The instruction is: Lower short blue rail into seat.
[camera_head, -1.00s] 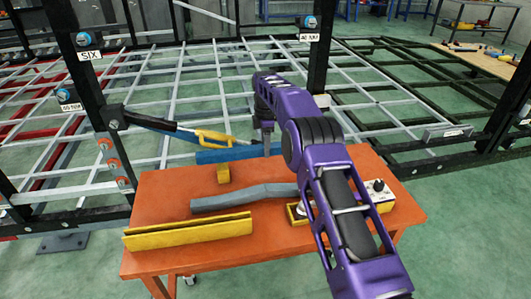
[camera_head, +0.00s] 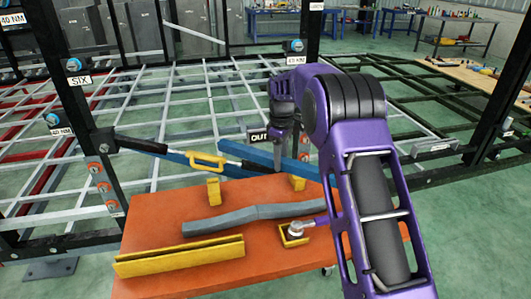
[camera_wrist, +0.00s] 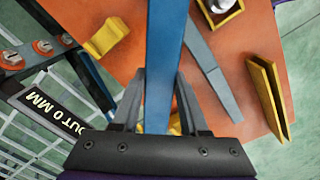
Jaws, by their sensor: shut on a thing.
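The short blue rail (camera_wrist: 165,45) runs lengthwise between my gripper's fingers (camera_wrist: 160,102) in the wrist view, and they are shut on it. In the head view my gripper (camera_head: 277,160) points down at the far side of the orange table, and blue rail (camera_head: 300,170) shows beside it, raised above the table and sloping down to the right. Two yellow blocks (camera_head: 213,190) (camera_head: 297,183) stand on the table below. I cannot make out the seat; the rail's far end is cut off in the wrist view.
A grey bent bar (camera_head: 255,214), a yellow channel (camera_head: 180,257) and a small yellow tray (camera_head: 292,236) lie on the orange table (camera_head: 190,280). An "OUT 0 MM" sign (camera_wrist: 45,105) hangs near the chassis frame.

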